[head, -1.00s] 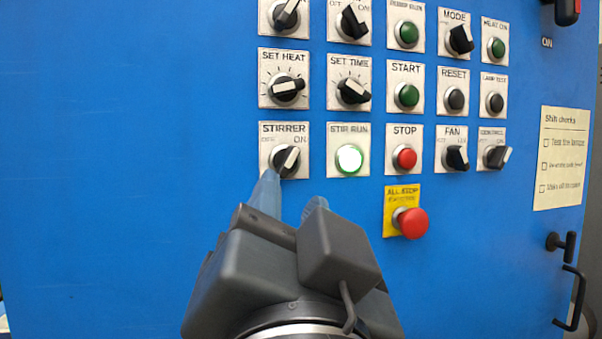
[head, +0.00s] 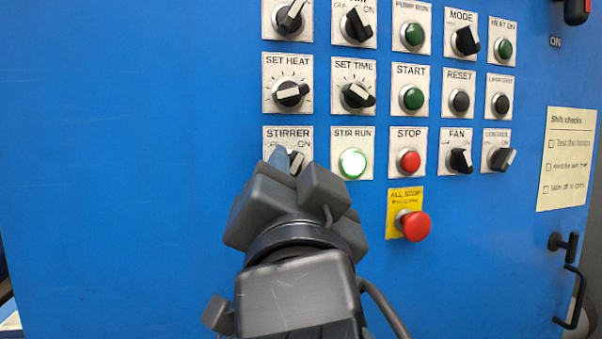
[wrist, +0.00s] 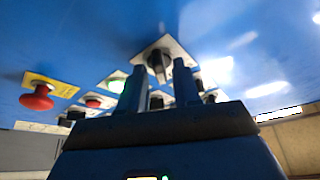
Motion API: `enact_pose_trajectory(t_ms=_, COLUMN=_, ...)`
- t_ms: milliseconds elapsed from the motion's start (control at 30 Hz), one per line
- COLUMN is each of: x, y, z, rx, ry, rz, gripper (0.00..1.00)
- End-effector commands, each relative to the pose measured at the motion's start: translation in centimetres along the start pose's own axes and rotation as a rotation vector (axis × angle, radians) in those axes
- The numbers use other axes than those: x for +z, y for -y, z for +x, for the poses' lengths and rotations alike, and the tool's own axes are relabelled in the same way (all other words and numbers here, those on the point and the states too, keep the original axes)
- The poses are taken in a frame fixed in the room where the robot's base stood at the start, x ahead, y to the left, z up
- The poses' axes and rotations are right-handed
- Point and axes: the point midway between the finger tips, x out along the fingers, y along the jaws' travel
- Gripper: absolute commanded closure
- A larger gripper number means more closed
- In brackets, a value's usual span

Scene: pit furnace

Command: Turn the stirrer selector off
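The stirrer selector (head: 297,159) is a black knob with a white pointer mark, on a plate labelled STIRRER with ON at its upper right. My gripper hides part of it in the head view, and its visible mark leans toward ON. The STIR RUN lamp (head: 353,163) beside it glows bright green-white. My gripper (head: 283,160) is in front of the selector. In the wrist view, the two blue fingers of my gripper (wrist: 159,69) are apart, with the selector (wrist: 158,65) between and just beyond their tips. I cannot tell whether they touch it.
The blue panel carries several neighbouring controls: SET HEAT knob (head: 289,94) above, red STOP button (head: 409,162) and FAN selector (head: 460,160) to the right. A protruding red ALL STOP button (head: 415,226) sits lower right. The panel left of the stirrer is bare.

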Motion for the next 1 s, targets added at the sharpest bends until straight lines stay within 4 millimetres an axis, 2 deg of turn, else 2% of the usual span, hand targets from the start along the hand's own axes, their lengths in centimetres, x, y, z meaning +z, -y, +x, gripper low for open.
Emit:
enact_pose_trajectory(t_ms=33, x=0.0, y=0.0, z=-0.01, rx=0.0, ry=0.0, rz=0.0, gripper=0.73)
enact_pose_trajectory(t_ms=300, x=0.01, y=0.0, z=-0.03, rx=0.0, ry=0.0, rz=0.0, gripper=0.99)
enact_pose_trajectory(t_ms=333, x=0.01, y=0.0, z=-0.03, rx=0.0, ry=0.0, rz=0.0, gripper=1.0)
enact_pose_trajectory(t_ms=733, x=-0.02, y=-0.06, z=-0.01, rx=-0.006, ry=0.0, rz=-0.018, gripper=1.0)
enact_pose_trajectory(t_ms=1000, x=-0.1, y=-0.15, z=0.04, rx=-0.054, ry=0.002, rz=-0.136, gripper=1.0)
